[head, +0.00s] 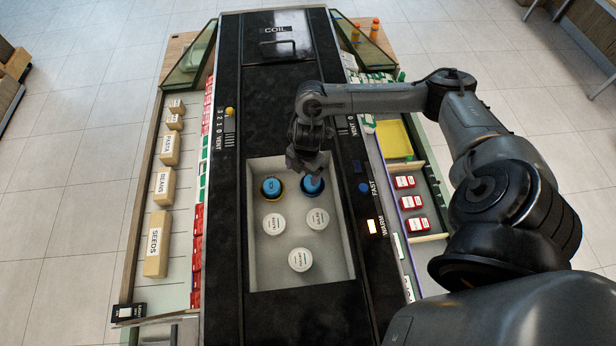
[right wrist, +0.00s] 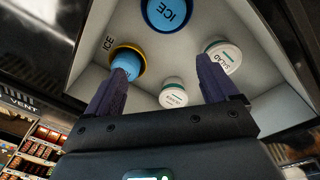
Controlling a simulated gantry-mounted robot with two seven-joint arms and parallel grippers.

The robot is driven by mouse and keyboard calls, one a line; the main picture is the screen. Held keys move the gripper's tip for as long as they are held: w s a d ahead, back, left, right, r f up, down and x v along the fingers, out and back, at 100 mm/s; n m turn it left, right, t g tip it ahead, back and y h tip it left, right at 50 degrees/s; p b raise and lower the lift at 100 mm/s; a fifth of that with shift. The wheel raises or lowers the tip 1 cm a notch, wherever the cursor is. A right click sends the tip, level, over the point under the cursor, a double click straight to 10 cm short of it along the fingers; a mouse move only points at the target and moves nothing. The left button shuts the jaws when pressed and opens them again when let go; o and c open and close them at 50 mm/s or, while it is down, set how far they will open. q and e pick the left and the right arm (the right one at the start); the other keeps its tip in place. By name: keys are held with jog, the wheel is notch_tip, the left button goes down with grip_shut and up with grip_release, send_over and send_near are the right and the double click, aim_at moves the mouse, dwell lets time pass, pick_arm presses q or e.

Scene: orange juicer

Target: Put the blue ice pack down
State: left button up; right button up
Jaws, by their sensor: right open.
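Two round blue ice packs sit at the far end of the pale recessed bin (head: 265,275). The right one (head: 312,185) has a blue rim and lies just below my right gripper (head: 304,168) in the head view. The left one (head: 271,186) has a yellow rim. In the right wrist view, the blue-rimmed pack (right wrist: 168,12) shows beyond the fingers, marked ICE, and the yellow-rimmed pack (right wrist: 126,64) is partly covered by the left finger. My right gripper (right wrist: 165,80) is open, with nothing between its fingers. My left gripper is not in view.
Three white-lidded tubs (head: 317,219) (head: 274,224) (head: 300,259) stand in the same bin. Tan boxes (head: 157,243) line the left shelf. Red-and-white packs (head: 404,182) and a yellow tray (head: 394,139) are on the right. The bin's near corners are clear.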

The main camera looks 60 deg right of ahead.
jog(key=a, duration=0.4)
jog(key=w+a+f+t+y, duration=0.1)
jog(key=a, duration=0.3)
jog(key=a+f+t, duration=0.1)
jog(key=a, duration=0.3)
jog(key=shift+w+a+f+n+y, duration=0.15)
jog(key=shift+w+a+n+y, duration=0.15)
jog(key=shift+a+y, duration=0.1)
jog(key=a+r+m+t+y, duration=0.1)
jog(key=a+r+m+t, duration=0.25)
jog(key=a, duration=0.75)
jog(key=s+d+r+m+g+h, duration=0.1)
jog(key=s+d+m, duration=0.2)
jog(key=s+m, duration=0.3)
jog(key=s+d+r+m+g+h, duration=0.1)
jog(key=s+d+m+h, duration=0.1)
jog(key=s+m, duration=0.4)
jog(key=shift+s+d+r+g, duration=0.25)
jog(key=shift+d+g, duration=0.1)
jog(key=shift+d, duration=0.2)
